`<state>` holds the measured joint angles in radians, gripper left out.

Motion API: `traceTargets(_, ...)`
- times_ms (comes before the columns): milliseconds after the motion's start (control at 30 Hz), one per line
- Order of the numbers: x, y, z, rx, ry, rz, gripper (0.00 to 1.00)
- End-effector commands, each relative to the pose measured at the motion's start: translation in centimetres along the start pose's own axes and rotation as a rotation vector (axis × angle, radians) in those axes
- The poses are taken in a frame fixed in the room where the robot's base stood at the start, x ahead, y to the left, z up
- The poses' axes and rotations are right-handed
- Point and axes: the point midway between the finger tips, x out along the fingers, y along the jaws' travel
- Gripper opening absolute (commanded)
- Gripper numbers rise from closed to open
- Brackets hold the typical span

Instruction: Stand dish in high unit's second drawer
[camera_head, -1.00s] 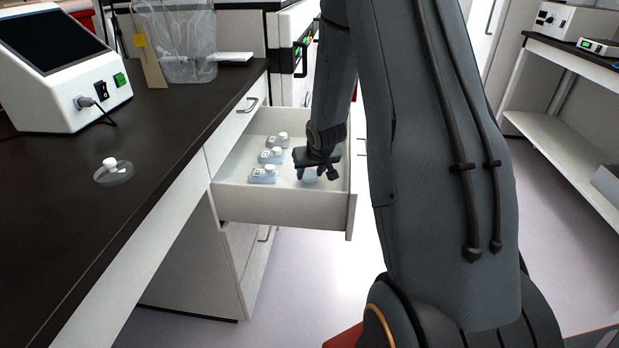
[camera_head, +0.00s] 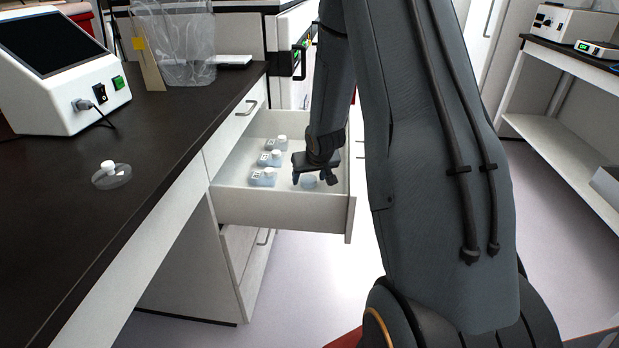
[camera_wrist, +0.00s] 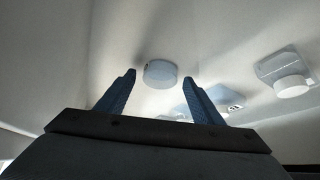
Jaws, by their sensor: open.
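The dish (camera_head: 308,182) is a small, round, pale blue piece on the floor of the open drawer (camera_head: 270,208), toward its right front. The wrist view shows the dish (camera_wrist: 160,73) just beyond the fingertips, between their lines and apart from both. My gripper (camera_head: 314,180) is above the dish inside the drawer. In the wrist view my gripper (camera_wrist: 158,82) has its two blue fingers spread with nothing between them. My arm hides the drawer's right back part.
A screen device (camera_head: 60,70) and a clear bag (camera_head: 172,45) stand farther back.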

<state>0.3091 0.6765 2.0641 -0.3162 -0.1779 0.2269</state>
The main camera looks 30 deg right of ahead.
Motion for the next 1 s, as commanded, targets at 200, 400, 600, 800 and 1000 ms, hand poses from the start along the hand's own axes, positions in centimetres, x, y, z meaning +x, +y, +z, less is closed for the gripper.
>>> traceTargets(200, -3.7, 0.0, -0.2, 0.000, 0.004, 0.000, 0.61)
traceTargets(400, -8.0, 0.0, -0.1, -0.001, 0.002, 0.000, 0.61)
traceTargets(600, -10.9, 0.0, -0.1, 0.000, 0.001, 0.000, 0.61)
traceTargets(800, -11.9, 0.0, -0.1, -0.001, 0.001, 0.000, 0.61)
traceTargets(1000, -11.9, 0.0, 0.0, 0.000, 0.000, 0.000, 0.61)
